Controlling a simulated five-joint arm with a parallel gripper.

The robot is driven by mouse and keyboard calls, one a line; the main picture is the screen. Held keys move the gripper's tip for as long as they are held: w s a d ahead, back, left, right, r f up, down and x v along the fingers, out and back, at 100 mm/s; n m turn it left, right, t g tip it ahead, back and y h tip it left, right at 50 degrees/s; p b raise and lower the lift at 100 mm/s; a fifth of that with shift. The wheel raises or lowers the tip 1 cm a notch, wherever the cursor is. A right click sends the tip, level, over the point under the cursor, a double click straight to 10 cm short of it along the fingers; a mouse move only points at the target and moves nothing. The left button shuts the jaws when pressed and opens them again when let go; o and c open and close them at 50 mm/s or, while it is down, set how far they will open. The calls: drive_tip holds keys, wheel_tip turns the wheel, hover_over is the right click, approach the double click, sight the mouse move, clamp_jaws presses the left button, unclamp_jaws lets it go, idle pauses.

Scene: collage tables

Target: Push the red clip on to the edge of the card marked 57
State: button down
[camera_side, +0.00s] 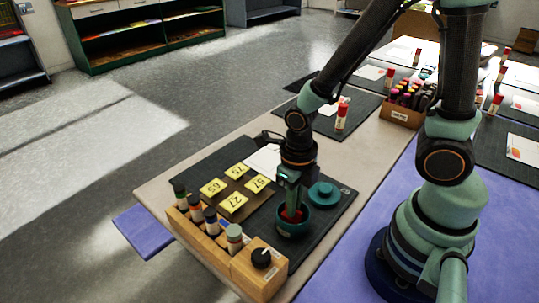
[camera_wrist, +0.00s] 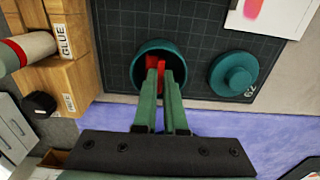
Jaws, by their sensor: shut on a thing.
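My gripper (camera_side: 291,203) points down into a round teal pot (camera_side: 294,230) on the dark mat. It is shut on the red clip (camera_wrist: 160,80), which sits between the fingertips inside the pot in the wrist view. The clip is partly hidden by the fingers and pot wall. Several yellow cards stand on a brown holder left of the pot in the side view. The right-hand card (camera_side: 256,183) appears to read 57; the others look like 75 (camera_side: 237,171), 65 (camera_side: 213,187) and 27 (camera_side: 236,202). The cards are outside the wrist view.
A teal lid (camera_side: 322,194) lies on the mat (camera_side: 338,205), right of the pot. A wooden rack (camera_side: 215,245) with glue bottles lines the front edge, with a black-capped block (camera_side: 262,262). White paper (camera_side: 262,160) lies behind the cards.

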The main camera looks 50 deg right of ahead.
drive_tip(key=shift+r, duration=2.4)
